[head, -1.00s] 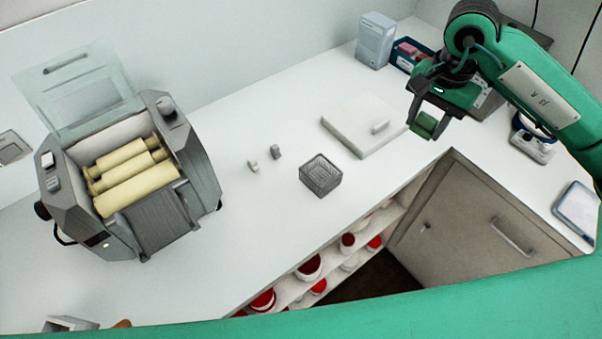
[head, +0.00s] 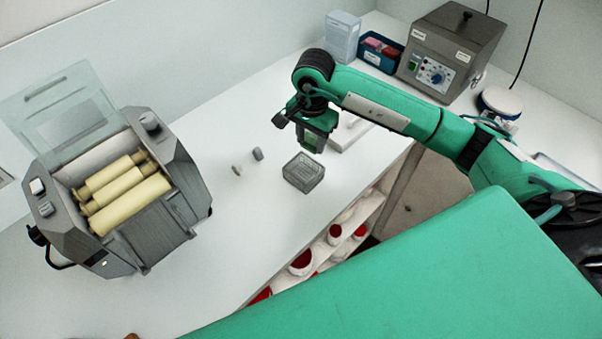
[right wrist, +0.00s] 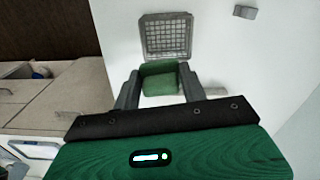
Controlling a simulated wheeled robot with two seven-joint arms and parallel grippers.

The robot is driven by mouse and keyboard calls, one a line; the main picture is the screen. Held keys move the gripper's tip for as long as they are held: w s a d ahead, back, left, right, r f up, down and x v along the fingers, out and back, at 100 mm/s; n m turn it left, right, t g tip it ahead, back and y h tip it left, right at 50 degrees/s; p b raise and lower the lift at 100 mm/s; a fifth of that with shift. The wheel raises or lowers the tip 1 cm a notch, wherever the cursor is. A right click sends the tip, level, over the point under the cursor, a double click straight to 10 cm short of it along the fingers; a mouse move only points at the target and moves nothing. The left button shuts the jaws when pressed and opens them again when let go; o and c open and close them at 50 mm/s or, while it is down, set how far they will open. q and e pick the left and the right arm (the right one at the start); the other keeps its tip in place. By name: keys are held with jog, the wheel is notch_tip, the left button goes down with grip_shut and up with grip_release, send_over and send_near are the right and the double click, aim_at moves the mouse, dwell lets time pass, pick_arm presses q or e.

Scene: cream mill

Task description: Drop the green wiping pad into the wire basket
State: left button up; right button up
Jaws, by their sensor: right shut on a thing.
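The green wiping pad (right wrist: 160,78) is held between the two fingers of my right gripper (right wrist: 157,84), which is shut on it. In the head view the right gripper (head: 314,145) holds the pad (head: 312,141) above the counter, just behind and slightly right of the wire basket. The grey wire basket (head: 304,172) stands on the white counter and looks empty. In the right wrist view the basket (right wrist: 166,36) lies just beyond the pad, whose edge overlaps its near rim in the picture. My left gripper is not in view.
A grey mill (head: 120,195) with cream rollers stands at the left. Two small grey pieces, one of them here (head: 258,154), lie left of the basket. A white board (head: 350,132) is partly hidden behind my right arm. Shelves with red-and-white tubs (head: 302,262) are below the counter's front edge.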

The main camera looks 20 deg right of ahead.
jog(key=shift+f+b, duration=0.4)
jog(key=shift+f, duration=1.5)
jog(key=o, duration=1.2)
jog(key=shift+r, duration=0.1)
jog(key=shift+r, duration=0.35)
notch_tip(320, 180, up, 12)
jog(key=b, duration=0.3)
jog(key=shift+f, duration=0.15)
jog(key=shift+r, duration=0.6)
